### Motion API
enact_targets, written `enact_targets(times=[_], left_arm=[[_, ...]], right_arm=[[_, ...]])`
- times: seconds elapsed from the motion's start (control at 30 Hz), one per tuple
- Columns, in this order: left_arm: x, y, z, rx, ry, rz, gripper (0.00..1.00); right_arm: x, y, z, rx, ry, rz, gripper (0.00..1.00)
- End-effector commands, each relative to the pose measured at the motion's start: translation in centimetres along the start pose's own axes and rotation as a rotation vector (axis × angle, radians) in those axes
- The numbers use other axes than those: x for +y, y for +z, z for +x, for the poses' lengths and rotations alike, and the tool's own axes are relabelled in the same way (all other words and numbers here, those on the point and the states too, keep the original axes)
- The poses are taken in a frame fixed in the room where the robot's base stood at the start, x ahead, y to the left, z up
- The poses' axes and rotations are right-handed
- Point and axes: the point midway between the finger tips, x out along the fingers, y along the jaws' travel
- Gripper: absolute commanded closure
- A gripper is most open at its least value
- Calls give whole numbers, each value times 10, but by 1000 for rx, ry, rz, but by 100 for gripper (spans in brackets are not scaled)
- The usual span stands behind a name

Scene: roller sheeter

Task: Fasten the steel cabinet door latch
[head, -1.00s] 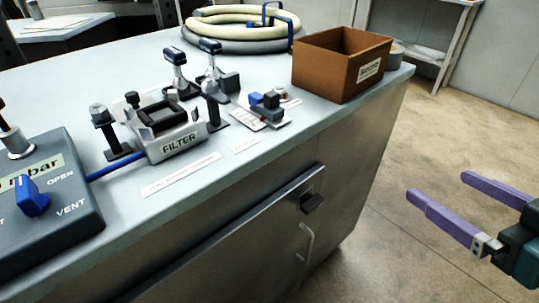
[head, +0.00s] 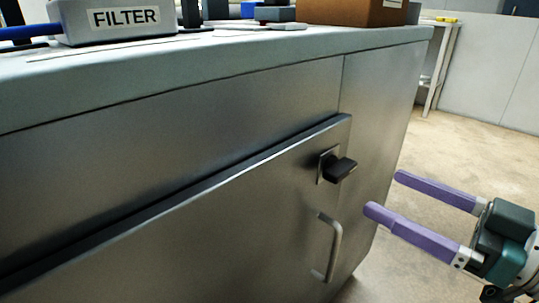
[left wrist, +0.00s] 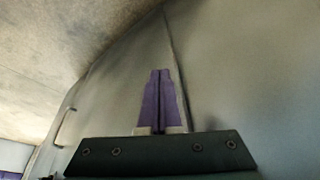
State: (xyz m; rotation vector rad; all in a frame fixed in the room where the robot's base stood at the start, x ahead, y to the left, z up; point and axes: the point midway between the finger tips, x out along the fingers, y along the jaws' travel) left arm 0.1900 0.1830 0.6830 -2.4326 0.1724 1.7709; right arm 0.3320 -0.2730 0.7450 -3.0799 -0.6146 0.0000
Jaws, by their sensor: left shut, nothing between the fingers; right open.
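The steel cabinet door (head: 200,225) fills the lower middle of the head view. Its latch, a black turn knob on a square plate (head: 338,167), sits near the door's upper right corner, above a bar handle (head: 333,250). A dark strip runs along the door's top edge; I cannot tell whether the door is fully closed. My right gripper (head: 383,193) is open and empty, to the right of the latch and apart from it. My left gripper (left wrist: 160,73) is shut and empty in the left wrist view, in front of a grey panel. A handle (left wrist: 65,125) shows at left there.
The worktop (head: 230,48) overhangs the door, with a FILTER unit (head: 120,18) and a brown box (head: 350,10) on it. A shelf stand (head: 438,65) stands farther back.

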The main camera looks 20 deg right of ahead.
Motion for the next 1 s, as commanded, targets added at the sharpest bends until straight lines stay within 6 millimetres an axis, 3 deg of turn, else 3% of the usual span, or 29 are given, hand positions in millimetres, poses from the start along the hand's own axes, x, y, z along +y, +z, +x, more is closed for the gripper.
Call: enact_targets(times=[0.1, 0.3, 0.7, 1.0], left_arm=[[0, 3, 8, -1, -2, 2, 100], [0, 5, 13, -1, -2, 2, 100], [0, 5, 14, 0, 0, 0, 100], [2, 4, 14, 0, 6, -7, 100]], right_arm=[[0, 1, 25, 5, -2, -2, 0], [0, 1, 54, 2, 0, -1, 0], [0, 0, 64, -2, 1, 0, 0], [0, 0, 64, -1, 1, 0, 34]])
